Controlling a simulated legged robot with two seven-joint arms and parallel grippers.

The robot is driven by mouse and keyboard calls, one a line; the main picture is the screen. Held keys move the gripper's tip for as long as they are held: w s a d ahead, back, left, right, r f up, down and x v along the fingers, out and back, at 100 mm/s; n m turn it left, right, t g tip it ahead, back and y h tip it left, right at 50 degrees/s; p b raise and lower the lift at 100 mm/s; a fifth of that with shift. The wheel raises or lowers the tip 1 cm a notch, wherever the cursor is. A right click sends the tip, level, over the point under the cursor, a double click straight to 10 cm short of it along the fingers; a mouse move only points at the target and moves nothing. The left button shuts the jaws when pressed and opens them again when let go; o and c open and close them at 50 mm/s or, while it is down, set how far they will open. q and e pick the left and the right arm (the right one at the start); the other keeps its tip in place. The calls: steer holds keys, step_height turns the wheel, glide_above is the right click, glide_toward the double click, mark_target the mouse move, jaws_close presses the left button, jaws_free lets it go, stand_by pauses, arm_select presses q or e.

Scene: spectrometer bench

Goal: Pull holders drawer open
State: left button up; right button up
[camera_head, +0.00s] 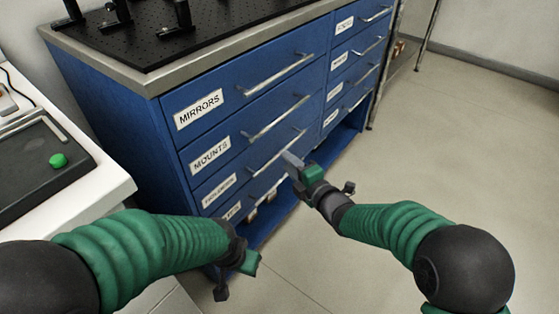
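The blue cabinet (130,118) has two columns of drawers with bar handles, and all of them look shut. In the left column I read MIRRORS (199,109) and MOUNTS (210,155). The lower left labels and the right column labels (338,62) are too small or slanted to read surely, so I cannot tell which drawer is holders. My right gripper (322,176) has its fingers apart in front of the lower drawers. One finger overlaps the end of the third left handle (268,163); contact is unclear. My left gripper (236,276) is open and empty, low before the cabinet.
A black breadboard (215,30) with dark posts covers the cabinet top. A white bench (95,190) with a dark device and green knob (58,160) stands at the left. A metal rack stands behind the cabinet's right end. The floor (450,130) at right is clear.

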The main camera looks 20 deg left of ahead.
mark_target(279, 154)
steer(key=b+x, duration=0.1)
steer(key=x, duration=0.5)
steer(key=shift+w+a+b, duration=0.1)
steer(key=shift+b, duration=0.25)
steer(key=shift+f, duration=0.1)
jaws_close()
steer(key=shift+f, duration=0.15)
stand_by(0.6)
